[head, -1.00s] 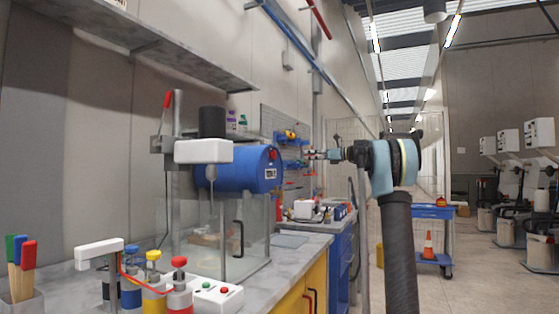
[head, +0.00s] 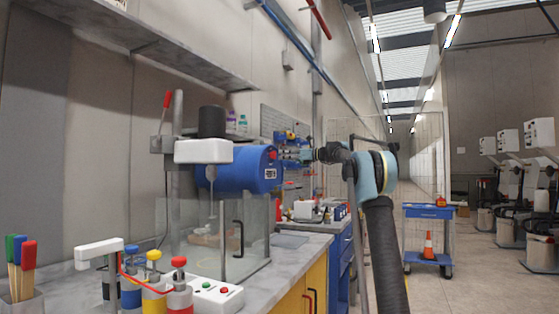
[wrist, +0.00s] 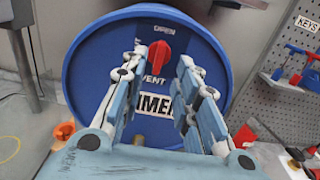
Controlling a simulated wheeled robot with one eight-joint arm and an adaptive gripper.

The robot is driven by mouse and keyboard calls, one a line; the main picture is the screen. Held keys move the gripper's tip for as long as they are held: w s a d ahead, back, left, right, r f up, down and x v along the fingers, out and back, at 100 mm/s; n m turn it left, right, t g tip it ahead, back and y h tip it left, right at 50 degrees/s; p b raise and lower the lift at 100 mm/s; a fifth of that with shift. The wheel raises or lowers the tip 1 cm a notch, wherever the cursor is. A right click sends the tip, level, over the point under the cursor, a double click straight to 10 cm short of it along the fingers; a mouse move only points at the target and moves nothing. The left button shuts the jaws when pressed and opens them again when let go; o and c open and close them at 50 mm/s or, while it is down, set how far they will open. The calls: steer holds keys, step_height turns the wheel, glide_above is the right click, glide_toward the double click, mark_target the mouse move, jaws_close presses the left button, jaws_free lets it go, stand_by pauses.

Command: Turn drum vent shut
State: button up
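The knob's handle slants up to the right. My gripper (wrist: 162,66) is open in front of the drum, fingers on either side of the knob in the picture. Contact cannot be told.
A pegboard (wrist: 280,95) with tools is to the right of the drum. A grey post (head: 177,165) with a red lever and a transparent enclosure (head: 245,235) stand by the drum.

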mark_target(273, 155)
steer(key=shift+x, duration=1.95)
jaws_close()
